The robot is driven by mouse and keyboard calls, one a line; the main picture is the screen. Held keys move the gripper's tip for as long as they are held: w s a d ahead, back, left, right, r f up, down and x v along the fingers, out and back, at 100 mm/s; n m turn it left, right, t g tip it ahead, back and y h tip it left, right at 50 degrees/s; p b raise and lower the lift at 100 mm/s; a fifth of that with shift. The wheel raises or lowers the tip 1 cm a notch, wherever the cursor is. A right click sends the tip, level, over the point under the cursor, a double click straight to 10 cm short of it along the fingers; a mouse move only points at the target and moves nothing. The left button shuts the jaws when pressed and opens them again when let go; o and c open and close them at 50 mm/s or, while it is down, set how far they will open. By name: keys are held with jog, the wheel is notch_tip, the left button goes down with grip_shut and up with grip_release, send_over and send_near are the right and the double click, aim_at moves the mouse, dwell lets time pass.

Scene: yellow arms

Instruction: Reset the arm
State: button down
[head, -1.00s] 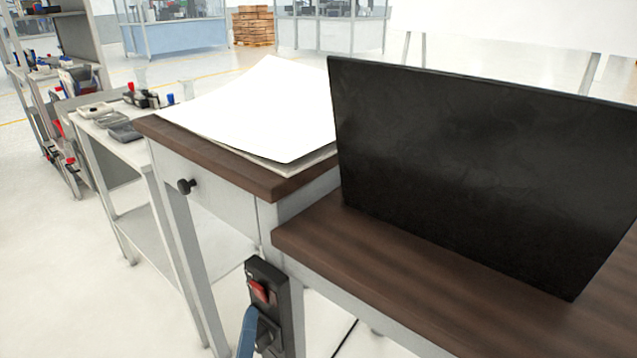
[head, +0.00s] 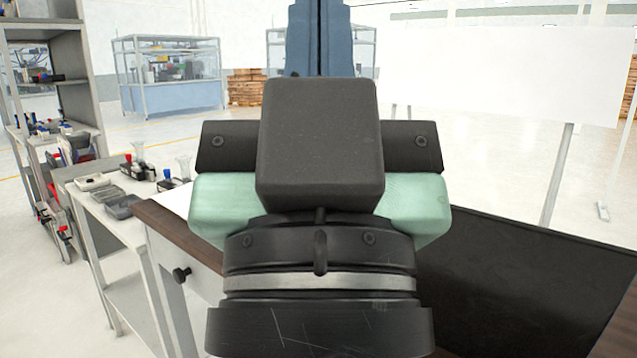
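My gripper (head: 322,38) rises in the middle of the head view, close to the camera. Its two blue-grey fingers point up and stand side by side with only a thin dark seam between them. Nothing shows held in them, though their ends reach the top edge of the picture. A black block and pale green side parts of my gripper hide the lower part of the fingers. My dark wrist, with a silver band, fills the bottom middle and hides much of the workbench behind it.
A wooden-topped bench (head: 185,241) with a drawer knob (head: 181,274) stands behind my wrist. A white sheet (head: 174,199) on it is mostly hidden. A black panel (head: 520,285) is at the lower right. A side table (head: 118,223) holds small trays. Shelving (head: 85,100) stands far left.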

notch_tip(320, 180, up, 20)
jog(key=p, duration=1.7)
jog(key=shift+f+p, duration=0.2)
jog(key=shift+p, duration=0.15)
